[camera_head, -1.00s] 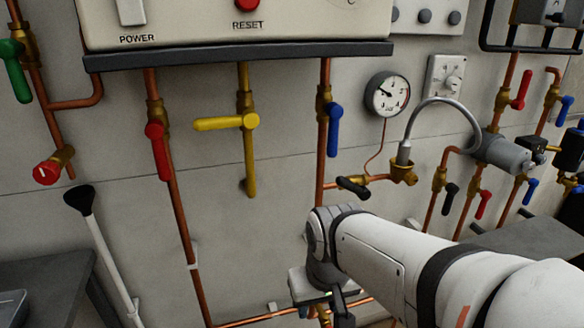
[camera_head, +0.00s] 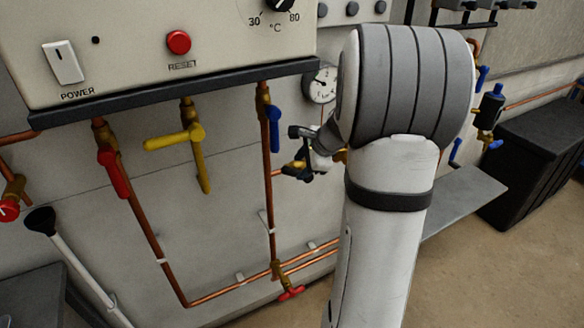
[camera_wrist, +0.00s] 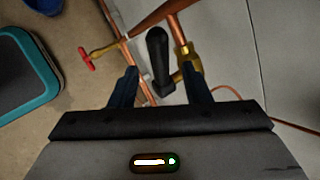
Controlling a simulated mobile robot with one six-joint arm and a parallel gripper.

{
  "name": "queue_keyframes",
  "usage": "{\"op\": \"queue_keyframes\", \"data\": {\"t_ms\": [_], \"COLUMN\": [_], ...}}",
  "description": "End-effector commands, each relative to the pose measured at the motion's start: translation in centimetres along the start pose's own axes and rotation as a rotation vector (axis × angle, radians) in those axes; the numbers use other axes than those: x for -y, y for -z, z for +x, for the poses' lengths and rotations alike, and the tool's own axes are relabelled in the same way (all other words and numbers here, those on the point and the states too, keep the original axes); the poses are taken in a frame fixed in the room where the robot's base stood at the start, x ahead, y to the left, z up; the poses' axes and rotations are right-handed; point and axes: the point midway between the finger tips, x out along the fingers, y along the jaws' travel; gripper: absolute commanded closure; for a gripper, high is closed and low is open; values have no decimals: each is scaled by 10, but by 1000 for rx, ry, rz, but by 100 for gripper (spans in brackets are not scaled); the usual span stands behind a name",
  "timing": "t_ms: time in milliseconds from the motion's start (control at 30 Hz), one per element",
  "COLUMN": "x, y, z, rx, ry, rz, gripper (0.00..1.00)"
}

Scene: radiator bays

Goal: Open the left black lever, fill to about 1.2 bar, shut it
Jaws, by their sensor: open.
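The black lever (camera_wrist: 158,62) stands between the two open fingers of my gripper (camera_wrist: 160,72) in the wrist view. Its grip points up the picture, and I see no finger clearly touching it. A brass valve body (camera_wrist: 187,62) on a copper pipe is close to the right finger. In the head view my gripper (camera_head: 303,167) is at the wall below the pressure gauge (camera_head: 321,85), and it largely hides the lever there. The gauge's right edge is behind my arm, and its scale is too small to read.
A blue lever (camera_head: 274,128), a yellow lever (camera_head: 174,139) and a red lever (camera_head: 114,173) hang under the boiler (camera_head: 200,40). A red-handled valve (camera_head: 291,292) is low on the pipes; a red handle (camera_wrist: 86,59) shows in the wrist view. A black bin (camera_head: 530,160) stands right.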

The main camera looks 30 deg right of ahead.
Motion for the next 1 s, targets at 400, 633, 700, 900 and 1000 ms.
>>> {"op": "queue_keyframes", "data": {"t_ms": [400,633,700,900,1000], "x": [-1,-1,-1,-1,-1], "y": [0,0,0,0,1], "z": [54,56,56,55,55], "rx": [-1,-2,-2,-2,-2], "ry": [-3,-2,-2,-2,-2], "rz": [-3,-3,-3,-3,-3], "gripper": [57,57,58,74,82]}}
